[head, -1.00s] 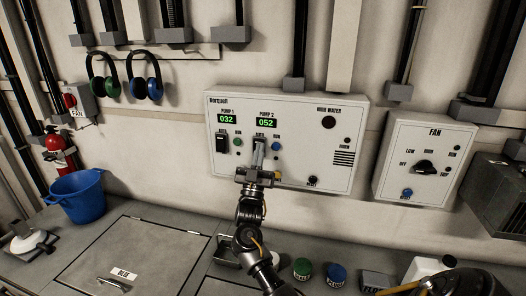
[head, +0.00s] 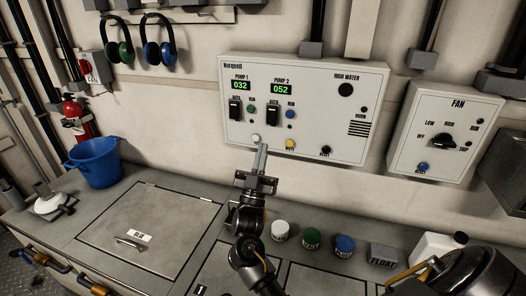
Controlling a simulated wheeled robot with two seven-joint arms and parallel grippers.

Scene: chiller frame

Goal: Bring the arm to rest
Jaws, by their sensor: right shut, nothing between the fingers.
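My right gripper (head: 263,147) is shut and empty. Its fingers point up toward the lower edge of the Norquell pump panel (head: 320,85), close to a pale button (head: 255,138); I cannot tell whether they touch the panel. The pump 1 switch (head: 235,108) and pump 2 switch (head: 272,114) show clear of the fingers, under green displays reading 032 and 052. My left gripper is not in view.
A fan panel (head: 443,135) hangs at the right. White (head: 280,231), green (head: 311,238) and blue (head: 344,245) lidded pots and a FLOAT block (head: 383,256) stand on the counter right of my wrist. A blue bucket (head: 96,163) and hatch lid (head: 150,225) are left.

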